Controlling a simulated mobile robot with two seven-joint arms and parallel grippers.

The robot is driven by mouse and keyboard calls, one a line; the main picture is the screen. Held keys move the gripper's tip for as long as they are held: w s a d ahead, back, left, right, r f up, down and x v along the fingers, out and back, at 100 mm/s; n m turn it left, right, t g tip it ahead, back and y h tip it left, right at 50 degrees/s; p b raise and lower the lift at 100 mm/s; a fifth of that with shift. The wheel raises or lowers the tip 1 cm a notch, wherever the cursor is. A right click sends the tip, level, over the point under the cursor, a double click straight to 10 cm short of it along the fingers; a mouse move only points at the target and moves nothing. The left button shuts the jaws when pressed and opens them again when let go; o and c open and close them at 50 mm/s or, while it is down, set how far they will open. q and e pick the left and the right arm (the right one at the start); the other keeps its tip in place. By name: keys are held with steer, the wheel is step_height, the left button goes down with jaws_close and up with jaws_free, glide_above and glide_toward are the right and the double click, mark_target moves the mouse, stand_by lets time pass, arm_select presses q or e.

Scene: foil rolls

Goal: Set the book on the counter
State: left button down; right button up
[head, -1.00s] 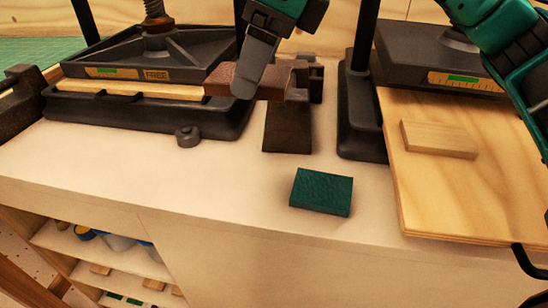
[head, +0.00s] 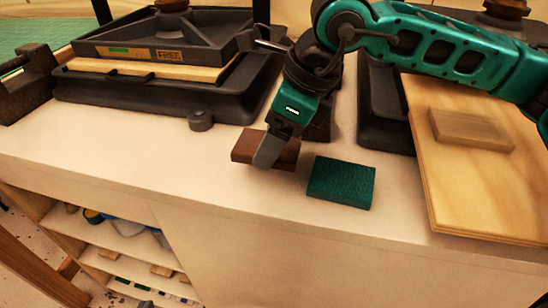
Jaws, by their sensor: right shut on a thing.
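The brown book (head: 246,146) is at the counter's front part, just left of a green book (head: 341,182) that lies flat. My right gripper (head: 268,150) reaches down from above and is shut on the brown book, with one dark finger in front of it. The brown book looks about level and is at or very close to the counter top (head: 120,158); I cannot tell whether it touches. My left gripper is not in view.
A black press (head: 165,75) labelled FREE stands at the back left, with a small dark knob (head: 201,120) before it. On the right, a wooden board (head: 470,205) carries a small wood block (head: 470,129). The counter's front left is clear.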

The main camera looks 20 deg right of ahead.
mark_target(274, 174)
step_height(274, 174, down, 4)
steer(key=shift+f+b, duration=0.15)
steer(key=shift+b, duration=0.15)
steer(key=shift+f, duration=0.1)
steer(key=o, duration=1.1)
steer(key=shift+c, duration=0.2)
